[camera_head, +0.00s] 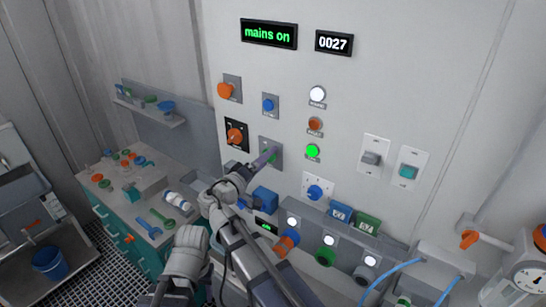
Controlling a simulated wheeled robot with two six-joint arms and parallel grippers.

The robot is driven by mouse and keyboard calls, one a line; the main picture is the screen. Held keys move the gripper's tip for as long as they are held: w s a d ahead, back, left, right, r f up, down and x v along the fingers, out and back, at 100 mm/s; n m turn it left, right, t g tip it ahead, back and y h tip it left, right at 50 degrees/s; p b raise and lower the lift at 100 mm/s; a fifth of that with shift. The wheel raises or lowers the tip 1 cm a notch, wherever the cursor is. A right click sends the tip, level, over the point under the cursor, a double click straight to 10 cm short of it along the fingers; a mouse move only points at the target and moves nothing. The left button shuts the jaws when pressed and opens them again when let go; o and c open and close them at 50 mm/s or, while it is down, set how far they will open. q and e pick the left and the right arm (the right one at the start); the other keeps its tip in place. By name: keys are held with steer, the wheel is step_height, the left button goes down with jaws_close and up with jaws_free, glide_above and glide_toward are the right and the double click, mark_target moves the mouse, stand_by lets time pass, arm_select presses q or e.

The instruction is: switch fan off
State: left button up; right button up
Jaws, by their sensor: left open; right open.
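The wall panel (340,90) holds several switches and knobs, and their small labels are too small to read, so I cannot tell which one is the fan's. My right gripper (243,175) is open near a grey plate (275,143) with a purple lever (263,158). It lies just below and left of the lever, and I cannot tell whether they touch. A grey switch (371,158) and a teal switch (408,171) sit on white plates at the right. My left arm shows at the bottom; its fingers do not show.
A lit green button (312,151) is to the right. A display (268,34) reads "mains on", another (333,43) "0027". A bench (130,195) with loose parts stands left.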

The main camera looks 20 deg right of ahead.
steer(key=shift+s+a+r, duration=0.15)
steer(key=shift+a, duration=0.2)
steer(key=shift+c, duration=0.4)
steer(key=shift+d, duration=0.25)
steer(key=c, duration=1.3)
arm_select(q)
steer(key=shift+s+a, duration=0.1)
steer(key=shift+a, duration=0.05)
arm_select(e)
steer(key=shift+a, duration=0.1)
arm_select(q)
steer(key=shift+r, duration=0.1)
arm_select(e)
steer(key=n, duration=1.1)
steer(key=shift+n, duration=0.4)
